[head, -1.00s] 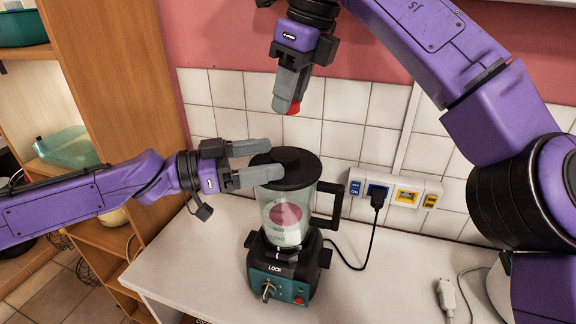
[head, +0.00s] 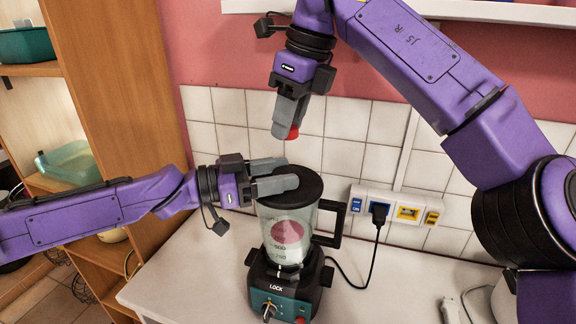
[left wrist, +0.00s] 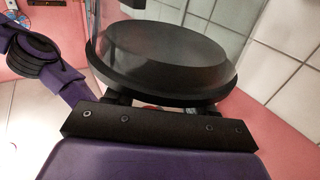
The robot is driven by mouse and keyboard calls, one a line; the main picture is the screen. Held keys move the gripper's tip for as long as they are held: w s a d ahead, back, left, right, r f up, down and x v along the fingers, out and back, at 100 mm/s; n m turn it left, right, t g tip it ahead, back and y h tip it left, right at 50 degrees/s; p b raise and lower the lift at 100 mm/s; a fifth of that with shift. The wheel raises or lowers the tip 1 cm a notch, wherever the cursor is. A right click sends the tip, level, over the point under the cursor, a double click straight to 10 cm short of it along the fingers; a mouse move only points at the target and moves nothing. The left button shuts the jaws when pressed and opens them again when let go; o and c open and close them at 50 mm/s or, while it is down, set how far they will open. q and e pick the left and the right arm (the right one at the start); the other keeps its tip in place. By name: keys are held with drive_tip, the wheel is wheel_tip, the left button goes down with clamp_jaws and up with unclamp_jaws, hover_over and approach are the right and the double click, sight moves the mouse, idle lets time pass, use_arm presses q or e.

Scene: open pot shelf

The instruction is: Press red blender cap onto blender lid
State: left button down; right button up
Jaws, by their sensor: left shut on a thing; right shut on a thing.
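The blender (head: 290,232) stands on the white counter, with its black lid (head: 312,186) on top of the clear jar. The lid also fills much of the left wrist view (left wrist: 160,55). My left gripper (head: 288,173) comes in from the left and is shut on the raised middle of the lid. The fingers partly hide that middle. The red cap (head: 293,132) is held in my right gripper (head: 285,130), which is shut on it and points down. The cap is mostly hidden by the fingers. It is above the lid and apart from it.
A power strip (head: 398,207) with a plugged-in black cord is on the tiled wall behind. A wooden shelf unit (head: 120,80) with dishes stands at the left. A white wall shelf (head: 480,10) runs along the top. The counter (head: 190,275) is clear left of the blender.

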sight(283, 172)
drive_tip(key=shift+f, duration=1.95)
drive_tip(key=shift+f, duration=0.1)
drive_tip(key=shift+f, duration=0.8)
drive_tip(key=shift+f, duration=0.2)
drive_tip(key=shift+s+x, duration=0.2)
drive_tip(key=shift+x, duration=0.65)
drive_tip(key=shift+r, duration=0.4)
drive_tip(key=shift+r, duration=0.55)
drive_tip(key=shift+w+d, duration=0.1)
